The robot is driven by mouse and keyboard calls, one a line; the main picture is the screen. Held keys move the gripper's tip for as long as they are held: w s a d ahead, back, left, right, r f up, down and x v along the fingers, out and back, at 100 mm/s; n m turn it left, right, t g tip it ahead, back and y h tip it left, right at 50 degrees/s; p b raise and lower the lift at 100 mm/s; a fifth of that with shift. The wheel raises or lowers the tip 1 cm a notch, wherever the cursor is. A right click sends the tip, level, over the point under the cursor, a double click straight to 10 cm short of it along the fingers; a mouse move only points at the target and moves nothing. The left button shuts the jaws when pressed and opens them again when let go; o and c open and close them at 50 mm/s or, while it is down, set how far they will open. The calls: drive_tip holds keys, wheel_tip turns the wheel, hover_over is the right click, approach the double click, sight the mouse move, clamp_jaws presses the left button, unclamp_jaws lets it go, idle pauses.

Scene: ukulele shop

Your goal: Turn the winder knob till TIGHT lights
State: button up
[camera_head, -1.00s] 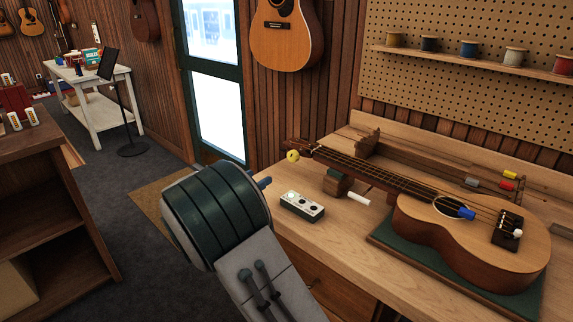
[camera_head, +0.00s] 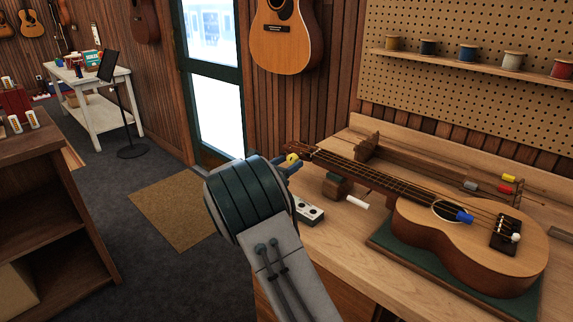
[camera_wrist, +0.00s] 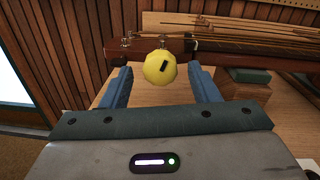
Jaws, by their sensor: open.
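The yellow winder knob (camera_wrist: 160,68) sits at the headstock end of the ukulele (camera_head: 460,240), with a dark mark on its face. It also shows in the head view (camera_head: 292,158), just beyond my gripper. My gripper (camera_wrist: 157,82) is open, with one blue finger on each side of the knob and gaps between. The white indicator box (camera_head: 308,211) with round lamps stands on the bench, partly hidden by my arm. I cannot read its labels or tell which lamp is lit.
The ukulele lies on a green mat (camera_head: 390,249) on the wooden bench (camera_head: 350,238). A wooden neck rest (camera_head: 336,187) and a white-handled tool (camera_head: 357,202) are under the neck. Thread spools line the shelf (camera_head: 480,62) above.

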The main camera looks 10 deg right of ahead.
drive_tip(key=c, duration=1)
drive_tip(key=shift+o, duration=0.2)
drive_tip(key=shift+f+b, duration=0.1)
drive_tip(key=shift+b, duration=0.3)
